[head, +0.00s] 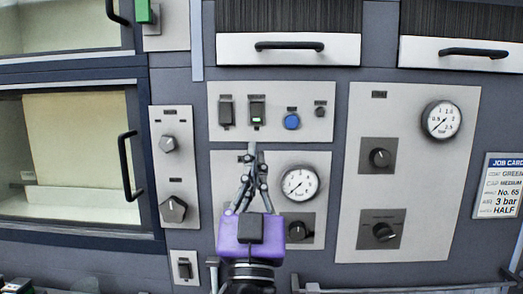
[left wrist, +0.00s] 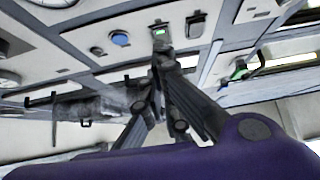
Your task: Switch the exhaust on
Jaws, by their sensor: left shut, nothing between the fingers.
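The green-lit switch also shows in the left wrist view (left wrist: 160,33). Their labels are too small to read, so I cannot tell which one is the exhaust. My left gripper (head: 253,152) is shut and empty, its fingertips pointing up, just below the green-lit switch in the head view. Its fingers (left wrist: 157,75) show below that switch in the left wrist view; contact cannot be made out. My right gripper is out of view.
A blue button (head: 292,121) and a small knob (head: 320,111) sit right of the switches. A gauge (head: 299,184) and a dark knob (head: 300,229) are beside my gripper. Another rocker (head: 184,269) is low left. Drawer handles (head: 290,46) project above; an oven door handle (head: 128,165) projects left.

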